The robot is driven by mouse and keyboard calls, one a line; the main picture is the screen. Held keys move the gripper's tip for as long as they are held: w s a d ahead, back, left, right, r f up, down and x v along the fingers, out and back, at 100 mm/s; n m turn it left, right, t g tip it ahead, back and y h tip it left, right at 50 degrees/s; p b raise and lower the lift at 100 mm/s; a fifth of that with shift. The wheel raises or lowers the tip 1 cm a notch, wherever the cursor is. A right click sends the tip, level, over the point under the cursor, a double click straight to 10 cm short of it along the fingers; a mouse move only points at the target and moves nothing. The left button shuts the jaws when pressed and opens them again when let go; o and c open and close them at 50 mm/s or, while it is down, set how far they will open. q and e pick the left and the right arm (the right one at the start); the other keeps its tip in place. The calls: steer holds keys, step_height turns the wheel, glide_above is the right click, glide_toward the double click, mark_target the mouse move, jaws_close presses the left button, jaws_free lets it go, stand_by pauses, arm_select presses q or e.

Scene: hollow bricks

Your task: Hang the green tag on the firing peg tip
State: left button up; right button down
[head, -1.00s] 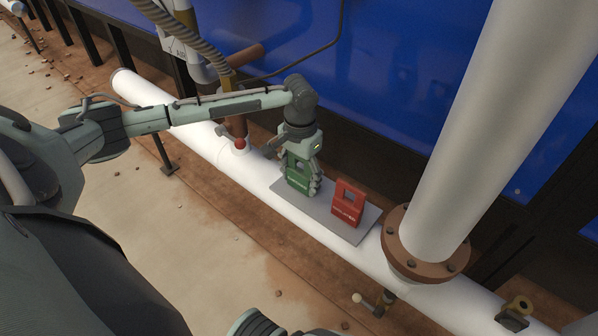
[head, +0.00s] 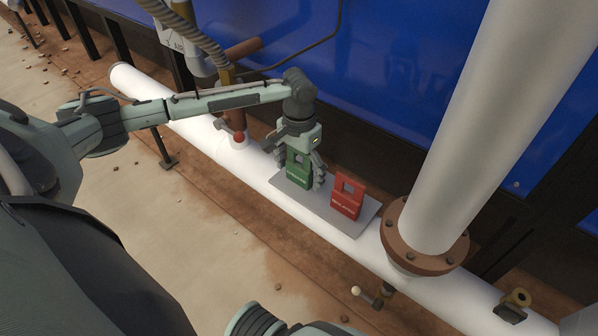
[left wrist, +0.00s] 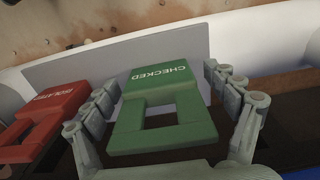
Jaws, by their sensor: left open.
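The green tag (head: 298,176) stands upright on a grey plate (head: 331,217) on the white pipe. It has a square window, and in the left wrist view the tag (left wrist: 160,91) reads CHECKED. My left gripper (head: 299,170) points down over it, open, with one finger on each side. In the left wrist view the gripper (left wrist: 168,104) shows gaps between both fingers and the tag. I cannot tell which part is the firing peg tip. My right gripper is not in view.
A red tag (head: 347,205) stands close to the right of the green one; it also shows in the left wrist view (left wrist: 47,112). A thick white flanged pipe (head: 480,130) rises at right, and a blue wall stands behind.

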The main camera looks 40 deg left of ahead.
mark_target(298, 154)
arm_select(q)
steer(key=shift+f+b, duration=0.2)
steer(key=shift+b, duration=0.8)
step_height(298, 154, up, 7)
steer(key=shift+a+f+p, duration=0.15)
steer(key=shift+p, duration=0.45)
steer(key=shift+s+r, duration=0.1)
steer(key=shift+r, duration=0.6)
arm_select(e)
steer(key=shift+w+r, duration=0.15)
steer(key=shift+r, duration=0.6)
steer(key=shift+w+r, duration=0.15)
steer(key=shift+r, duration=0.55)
